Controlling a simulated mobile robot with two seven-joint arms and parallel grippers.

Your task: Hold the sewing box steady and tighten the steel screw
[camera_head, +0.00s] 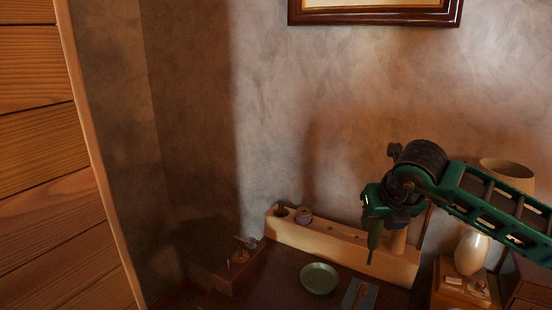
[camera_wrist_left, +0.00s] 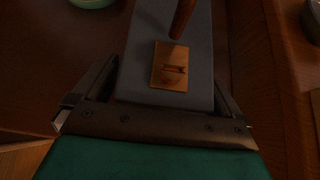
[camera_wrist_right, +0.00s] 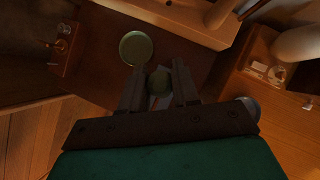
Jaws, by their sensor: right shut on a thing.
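My right gripper (camera_head: 376,208) is shut on a green-handled screwdriver (camera_head: 374,236). Its thin shaft points down above the table, clear of the dish. In the right wrist view the handle (camera_wrist_right: 159,84) sits between the fingers. A small wooden box (camera_head: 228,276) stands at the left of the table, with a small brass-coloured piece (camera_head: 241,243) and a thin upright pin on top; it may be the sewing box. I cannot make out the steel screw for certain. My left gripper (camera_wrist_left: 166,78) is open and empty, over a grey mat (camera_wrist_left: 228,50) bearing a brass-coloured plate (camera_wrist_left: 169,67).
The mat (camera_head: 370,294) is right of the dish. A lamp (camera_head: 471,253) stands at the right.

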